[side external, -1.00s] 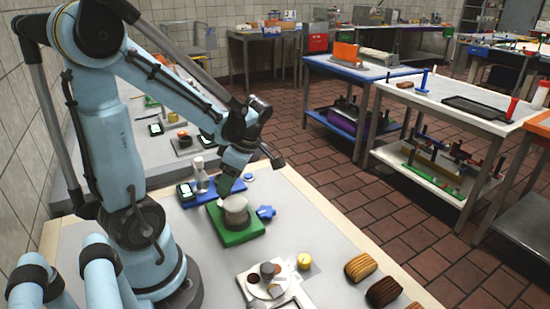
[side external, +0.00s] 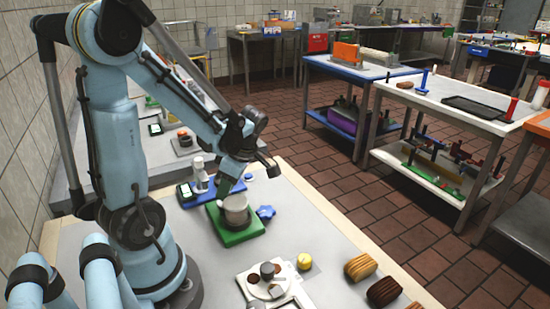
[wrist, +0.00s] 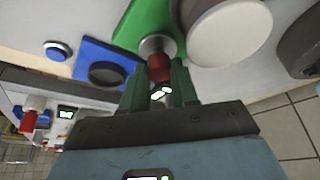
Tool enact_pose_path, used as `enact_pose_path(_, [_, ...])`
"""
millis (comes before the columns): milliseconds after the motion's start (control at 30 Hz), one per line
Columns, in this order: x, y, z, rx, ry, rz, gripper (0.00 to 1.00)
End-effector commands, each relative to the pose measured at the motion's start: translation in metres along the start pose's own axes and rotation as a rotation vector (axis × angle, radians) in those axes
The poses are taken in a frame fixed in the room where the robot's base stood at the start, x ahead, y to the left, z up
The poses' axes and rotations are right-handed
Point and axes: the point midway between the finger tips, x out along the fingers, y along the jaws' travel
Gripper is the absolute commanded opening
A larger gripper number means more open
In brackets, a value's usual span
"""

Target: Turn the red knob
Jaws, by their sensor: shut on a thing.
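The red knob (wrist: 159,68) shows in the wrist view on a round metal collar at the edge of a green base (wrist: 127,25). My gripper (wrist: 158,85) has its green fingers on either side of the knob and is shut on it. A pale round vessel (wrist: 231,35) stands on the base beside the knob. The knob is hidden there.
A blue base (side external: 203,187) stands directly behind the green one, and a blue knob-like piece (side external: 265,212) lies to its right. A white tray (side external: 252,280), a yellow round piece (side external: 304,262) and brown ridged pastries (side external: 361,266) are nearer the front. Bare tabletop lies between.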

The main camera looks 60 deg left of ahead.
Motion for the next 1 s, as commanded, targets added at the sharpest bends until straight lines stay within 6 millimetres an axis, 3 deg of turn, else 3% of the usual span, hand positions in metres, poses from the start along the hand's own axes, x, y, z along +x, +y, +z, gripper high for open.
enact_pose_path(467, [0.0002, -0.001, 0.0001, 0.104, 0.0, 0.042, 0.0])
enact_pose_path(1000, [0.001, -0.0038, -0.0016, 0.514, 0.001, 0.212, 0.0])
